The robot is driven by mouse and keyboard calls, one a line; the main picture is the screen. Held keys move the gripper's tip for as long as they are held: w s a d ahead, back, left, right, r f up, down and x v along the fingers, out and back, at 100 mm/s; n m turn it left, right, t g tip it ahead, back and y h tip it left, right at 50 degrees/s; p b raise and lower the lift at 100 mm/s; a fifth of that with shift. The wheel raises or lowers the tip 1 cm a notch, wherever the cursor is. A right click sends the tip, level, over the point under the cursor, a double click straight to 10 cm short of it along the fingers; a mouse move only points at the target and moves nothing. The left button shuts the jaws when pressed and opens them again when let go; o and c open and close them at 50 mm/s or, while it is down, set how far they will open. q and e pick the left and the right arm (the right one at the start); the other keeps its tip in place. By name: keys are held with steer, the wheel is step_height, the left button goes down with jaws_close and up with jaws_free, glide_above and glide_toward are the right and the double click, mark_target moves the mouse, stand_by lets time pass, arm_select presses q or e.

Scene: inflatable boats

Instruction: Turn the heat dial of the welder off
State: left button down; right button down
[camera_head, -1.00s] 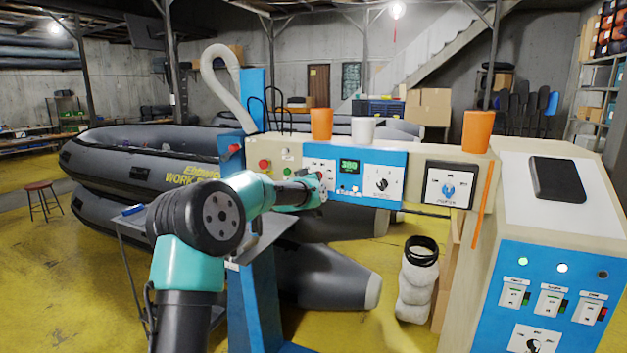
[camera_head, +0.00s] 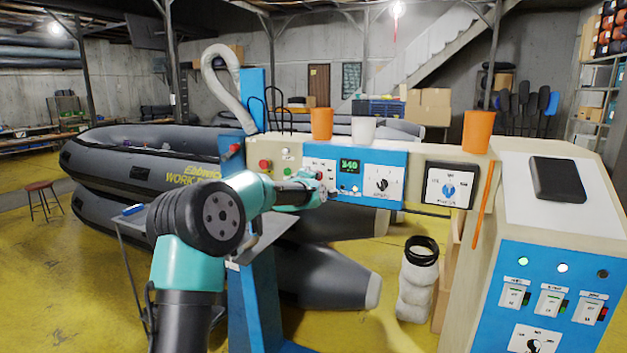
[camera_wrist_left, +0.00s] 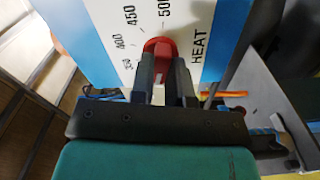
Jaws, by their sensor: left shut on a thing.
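The red heat dial (camera_wrist_left: 159,45) sits on the white HEAT scale (camera_wrist_left: 103,26) of the welder panel. The scale numbers 400, 450 and 500 show around it in the left wrist view. My left gripper (camera_wrist_left: 166,68) is shut on the dial, with one finger on each side. In the head view my left gripper (camera_head: 319,187) is at the panel's left part and hides the dial there. The welder's green digital display (camera_head: 349,166) appears to read 340. My right gripper is in neither view.
To the right of the display are a black dial (camera_head: 382,184) and a framed dial panel (camera_head: 449,187). Orange and white cups stand on the welder's top. A control cabinet (camera_head: 552,300) stands at the right, and grey inflatable boats (camera_head: 125,180) lie behind.

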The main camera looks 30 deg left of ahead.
arm_select(q)
steer(key=n, duration=0.5)
stand_by(0.5)
steer(key=c, duration=1.1)
jaws_free()
steer(key=shift+s, duration=0.1)
steer(key=s+d, duration=0.2)
steer(key=s, duration=1.5)
